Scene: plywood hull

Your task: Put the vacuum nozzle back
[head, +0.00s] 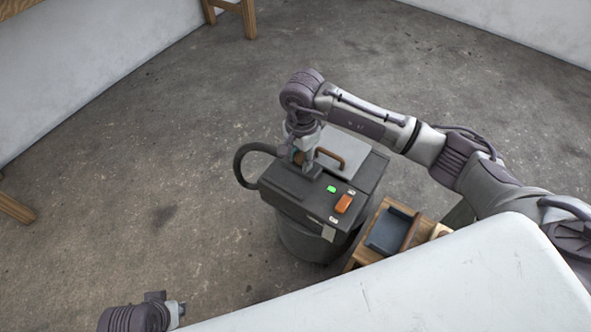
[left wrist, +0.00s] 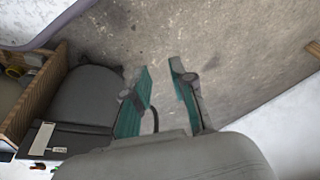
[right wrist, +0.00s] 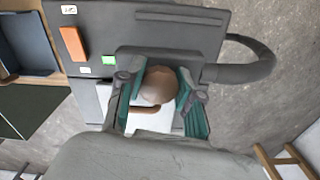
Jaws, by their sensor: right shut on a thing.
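The vacuum (head: 345,185) is a dark grey box on a round drum, with a green button and an orange switch on top. My right gripper (head: 308,162) reaches down over its top. In the right wrist view my right gripper (right wrist: 158,90) is shut on a round brown knob (right wrist: 158,84). The knob appears to belong to a dark grey nozzle (right wrist: 135,58), which lies over or against the vacuum's top; whether it touches is unclear. My left gripper (head: 180,311) is at the bottom edge; in the left wrist view (left wrist: 162,88) its fingers are apart and empty.
A black hose (head: 240,162) loops out from the vacuum's left side. A wooden stand with a dark tray (head: 390,232) is at its right. A white surface (head: 430,290) fills the lower right. Concrete floor (head: 130,180) is open to the left.

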